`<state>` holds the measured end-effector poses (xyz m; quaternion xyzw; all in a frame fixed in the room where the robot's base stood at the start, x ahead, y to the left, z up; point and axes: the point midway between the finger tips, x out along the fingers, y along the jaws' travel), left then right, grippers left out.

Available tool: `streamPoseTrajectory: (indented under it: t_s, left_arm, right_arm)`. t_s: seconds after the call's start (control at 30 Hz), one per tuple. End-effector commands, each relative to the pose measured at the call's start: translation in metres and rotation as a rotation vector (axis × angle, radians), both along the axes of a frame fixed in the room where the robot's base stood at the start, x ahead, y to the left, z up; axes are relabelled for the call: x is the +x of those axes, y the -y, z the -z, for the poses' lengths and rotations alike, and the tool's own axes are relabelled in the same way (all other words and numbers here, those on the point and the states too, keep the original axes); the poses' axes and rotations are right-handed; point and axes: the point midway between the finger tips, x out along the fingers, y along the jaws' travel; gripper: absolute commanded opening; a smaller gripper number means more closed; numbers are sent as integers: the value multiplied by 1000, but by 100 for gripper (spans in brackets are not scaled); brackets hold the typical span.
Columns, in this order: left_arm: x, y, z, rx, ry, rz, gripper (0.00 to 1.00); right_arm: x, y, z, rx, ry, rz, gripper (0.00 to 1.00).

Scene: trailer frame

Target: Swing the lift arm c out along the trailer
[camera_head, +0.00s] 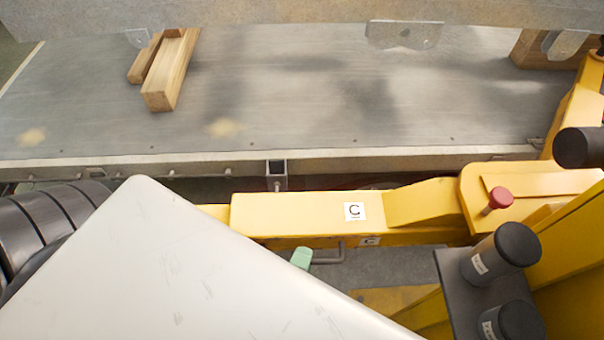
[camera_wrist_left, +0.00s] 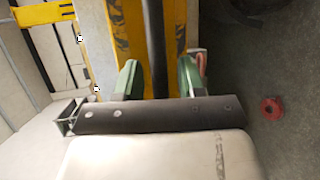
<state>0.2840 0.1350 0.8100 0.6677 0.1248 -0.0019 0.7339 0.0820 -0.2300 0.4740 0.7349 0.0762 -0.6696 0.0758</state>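The yellow lift arm c (camera_head: 290,214) runs across the middle of the head view, alongside the trailer's near edge, with a "C" label on top. A second label is on its near side, beside a small grey handle (camera_head: 328,258). My left gripper (camera_head: 301,257) shows as one green fingertip just below the arm's near side, left of the handle; my white arm link hides the rest. My right gripper is not in view.
The grey trailer deck (camera_head: 300,100) carries wooden blocks (camera_head: 172,72). A red knob (camera_head: 500,198) sits on the yellow joint at right, near black-capped cylinders (camera_head: 515,243). Black tyres (camera_head: 45,220) are at left. A red ring (camera_wrist_left: 271,108) lies on the floor.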

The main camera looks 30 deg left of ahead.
Motion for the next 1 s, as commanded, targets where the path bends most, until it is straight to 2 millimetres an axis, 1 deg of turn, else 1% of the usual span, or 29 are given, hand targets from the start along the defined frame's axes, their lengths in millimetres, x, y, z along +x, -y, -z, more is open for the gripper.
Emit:
streamPoseTrajectory:
  t_s: [0.27,0.37,0.47,0.7,0.8,0.9,1.0]
  left_arm:
    - [-2,0,0,1,-2,2,41]
    - [-8,1,0,1,-4,3,41]
    - [-23,3,-1,1,-5,2,41]
    - [-71,12,-10,1,-6,3,41]
    - [-86,15,-14,1,-5,2,41]
    - [-97,17,-17,1,-3,3,41]
    - [-103,18,-19,0,-2,1,41]
  right_arm:
    - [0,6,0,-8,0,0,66]
    - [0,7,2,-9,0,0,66]
    - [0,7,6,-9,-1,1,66]
    - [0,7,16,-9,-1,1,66]
    - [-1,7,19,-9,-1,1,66]
    - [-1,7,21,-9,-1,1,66]
    - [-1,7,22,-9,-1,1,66]
